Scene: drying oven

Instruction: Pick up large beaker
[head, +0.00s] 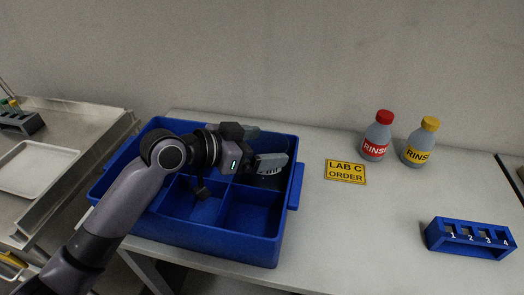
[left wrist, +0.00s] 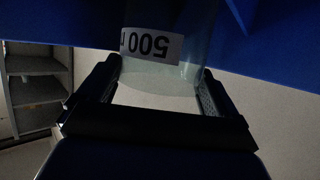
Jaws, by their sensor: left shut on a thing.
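The large beaker (left wrist: 158,75) is clear glass with a white label reading 500, upside down in the left wrist view. It sits between the two fingers of my left gripper (head: 270,163), which is shut on it. In the head view the gripper is over the back right part of the blue divided bin (head: 215,243). There the gripper and arm mostly hide the beaker, and I cannot tell whether it touches the bin floor. My right gripper is not in view.
The bin's front compartments look empty. To its right are a yellow LAB C ORDER sign (head: 346,172), a red-capped rinse bottle (head: 376,138), a yellow-capped rinse bottle (head: 419,145) and a blue numbered rack (head: 468,240). The table's middle is clear. A metal cart (head: 75,120) stands left.

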